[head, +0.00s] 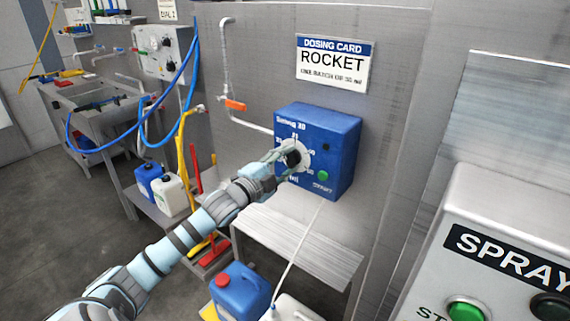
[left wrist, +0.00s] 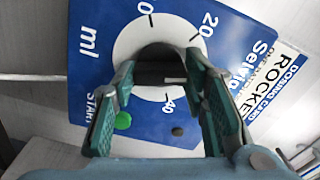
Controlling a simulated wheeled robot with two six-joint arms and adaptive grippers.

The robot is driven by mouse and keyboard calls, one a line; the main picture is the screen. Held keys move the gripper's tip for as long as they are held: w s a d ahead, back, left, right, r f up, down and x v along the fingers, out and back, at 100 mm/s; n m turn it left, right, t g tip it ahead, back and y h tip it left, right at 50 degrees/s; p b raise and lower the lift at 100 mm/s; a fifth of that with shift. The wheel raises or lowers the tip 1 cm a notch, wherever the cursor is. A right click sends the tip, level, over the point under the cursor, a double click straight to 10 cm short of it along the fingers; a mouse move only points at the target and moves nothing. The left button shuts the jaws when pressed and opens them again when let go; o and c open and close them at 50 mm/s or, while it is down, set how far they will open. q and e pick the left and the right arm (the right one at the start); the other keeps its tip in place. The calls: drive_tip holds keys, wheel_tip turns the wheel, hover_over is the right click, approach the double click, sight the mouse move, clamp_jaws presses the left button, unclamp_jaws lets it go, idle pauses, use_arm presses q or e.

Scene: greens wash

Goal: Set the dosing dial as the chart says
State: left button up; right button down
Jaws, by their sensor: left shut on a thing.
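The blue dosing box (head: 341,139) is fixed to the steel wall, with a white round dial face and a green button (head: 323,175). My left gripper (head: 287,157) is at the dial, its fingers shut on the dark knob (head: 293,157). My right gripper is out of view.
A steel shelf (head: 300,245) sits below the box, with a blue can (head: 240,291) in front. A grey SPRAY panel (head: 510,250) with a green button stands at the right. Sinks, hoses and another grey dial box (head: 164,52) are at the far left.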

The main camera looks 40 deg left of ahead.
use_arm(q)
drive_tip(key=m, duration=0.3)
drive_tip(key=shift+m, duration=0.3)
drive_tip(key=shift+r, duration=0.1)
idle(0.4)
drive_tip(key=o, duration=1.2)
drive_tip(key=shift+c, duration=0.2)
